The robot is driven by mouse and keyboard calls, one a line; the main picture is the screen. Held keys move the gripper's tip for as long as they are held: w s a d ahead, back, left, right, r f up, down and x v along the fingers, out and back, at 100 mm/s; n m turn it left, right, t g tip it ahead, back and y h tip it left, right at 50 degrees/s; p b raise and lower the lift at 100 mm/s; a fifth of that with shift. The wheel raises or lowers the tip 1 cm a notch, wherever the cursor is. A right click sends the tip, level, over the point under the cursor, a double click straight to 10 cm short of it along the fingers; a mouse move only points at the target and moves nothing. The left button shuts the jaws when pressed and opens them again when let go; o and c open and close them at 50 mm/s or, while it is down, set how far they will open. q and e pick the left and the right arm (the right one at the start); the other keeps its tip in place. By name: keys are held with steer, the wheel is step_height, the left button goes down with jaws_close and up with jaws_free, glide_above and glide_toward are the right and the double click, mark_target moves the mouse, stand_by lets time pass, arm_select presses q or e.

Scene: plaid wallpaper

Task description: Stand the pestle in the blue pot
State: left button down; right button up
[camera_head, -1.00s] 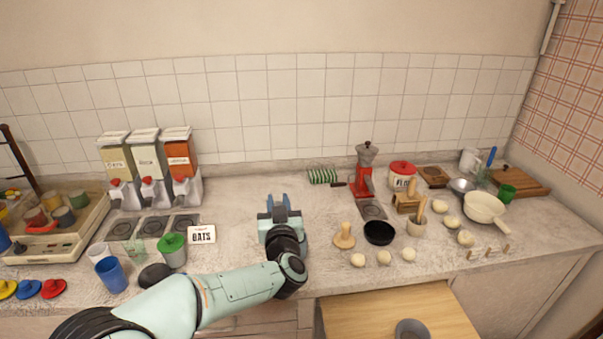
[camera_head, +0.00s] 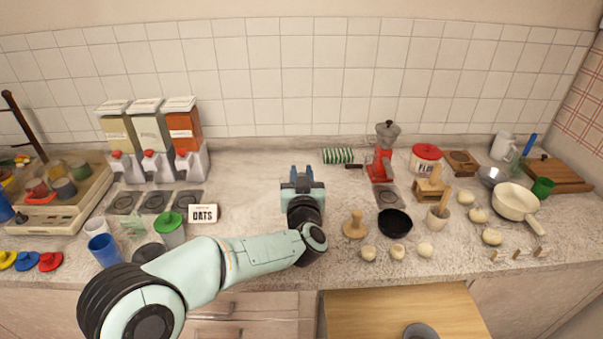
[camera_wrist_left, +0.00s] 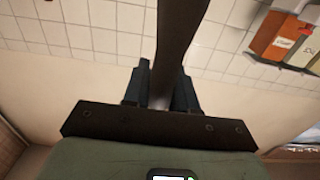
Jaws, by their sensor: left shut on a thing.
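My left gripper (camera_head: 302,172) is over the middle of the counter, pointing at the tiled wall. In the left wrist view its fingers (camera_wrist_left: 161,85) are shut on a long dark brown rod (camera_wrist_left: 182,30), which I take for the pestle. The rod runs out of the top of that view; its far end is not seen. In the head view the gripper hides it. A blue pot (camera_head: 105,251) stands upright at the front left of the counter, apart from the gripper. My right gripper is not in view.
An OATS sign (camera_head: 203,214) and dispensers (camera_head: 150,140) stand left. A black bowl (camera_head: 395,223) and a wooden tool (camera_head: 355,226) are right. The counter's middle is mostly clear.

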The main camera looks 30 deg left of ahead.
arm_select(q)
steer(key=shift+f+b, duration=1.1)
steer(key=shift+f, duration=0.45)
steer(key=shift+f+b, duration=0.95)
steer(key=shift+f, duration=0.35)
steer(key=shift+f+b, duration=0.7)
steer(key=shift+f, duration=0.25)
steer(key=shift+f+b, duration=0.55)
steer(key=shift+f, duration=0.3)
steer(key=c, duration=0.8)
jaws_free()
steer(key=v, duration=1.3)
steer(key=shift+s+d, duration=0.1)
steer(key=shift+d, duration=0.05)
